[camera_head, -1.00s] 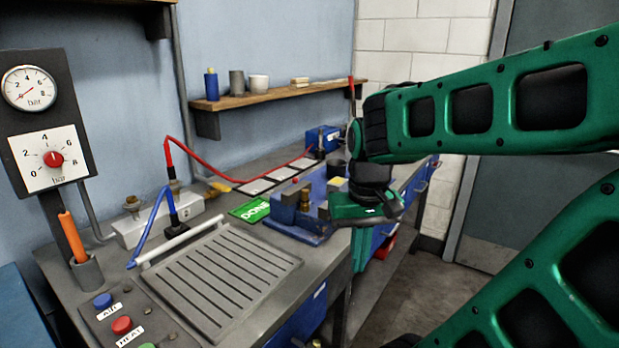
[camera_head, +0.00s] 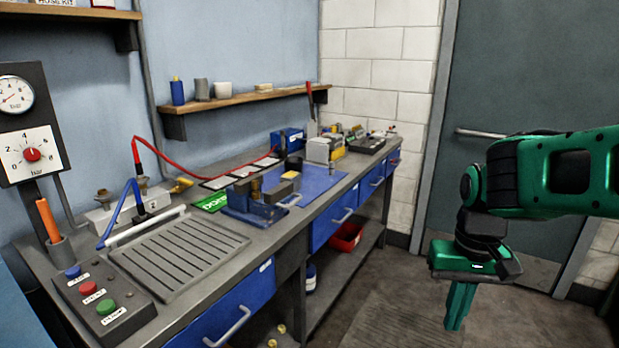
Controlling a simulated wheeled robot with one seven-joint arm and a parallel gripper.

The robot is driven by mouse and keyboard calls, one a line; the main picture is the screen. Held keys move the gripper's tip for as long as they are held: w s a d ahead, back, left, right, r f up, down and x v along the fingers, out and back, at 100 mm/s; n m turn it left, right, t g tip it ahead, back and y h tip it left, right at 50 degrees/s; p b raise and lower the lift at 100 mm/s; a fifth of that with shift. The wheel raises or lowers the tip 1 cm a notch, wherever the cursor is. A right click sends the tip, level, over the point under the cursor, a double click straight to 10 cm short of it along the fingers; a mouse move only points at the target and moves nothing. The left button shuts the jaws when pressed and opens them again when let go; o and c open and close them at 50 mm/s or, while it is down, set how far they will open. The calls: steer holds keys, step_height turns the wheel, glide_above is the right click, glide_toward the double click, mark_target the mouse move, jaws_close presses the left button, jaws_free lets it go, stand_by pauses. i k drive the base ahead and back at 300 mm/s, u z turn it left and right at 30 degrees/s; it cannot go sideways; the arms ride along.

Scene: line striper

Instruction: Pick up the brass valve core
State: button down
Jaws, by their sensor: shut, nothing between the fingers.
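My gripper (camera_head: 456,322) hangs at the right, fingers pointing down and shut on nothing. In the picture it is over the floor, to the right of the workbench and well clear of it. A small upright brass-coloured piece (camera_head: 256,188) shows at the blue vise (camera_head: 254,208) on the bench; it may be the brass valve core, but it is too small to be sure. Whether the vise jaws touch it cannot be told. Other small brass-coloured pieces (camera_head: 283,328) show low down below the bench.
The bench holds a slatted grey tray (camera_head: 180,250), a green DONE card (camera_head: 212,202), a blue mat (camera_head: 318,184) and a button box (camera_head: 104,300). A red bin (camera_head: 345,237) sits on the shelf below. Floor (camera_head: 390,300) between bench and door (camera_head: 520,60) is clear.

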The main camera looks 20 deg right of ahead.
mark_target(255, 193)
steer(key=u, duration=0.45)
steer(key=k, duration=0.2)
steer(key=z, duration=1.35)
steer(key=i, duration=1.2)
steer(key=u, duration=0.75)
steer(key=i, duration=0.85)
steer(key=u, duration=0.6)
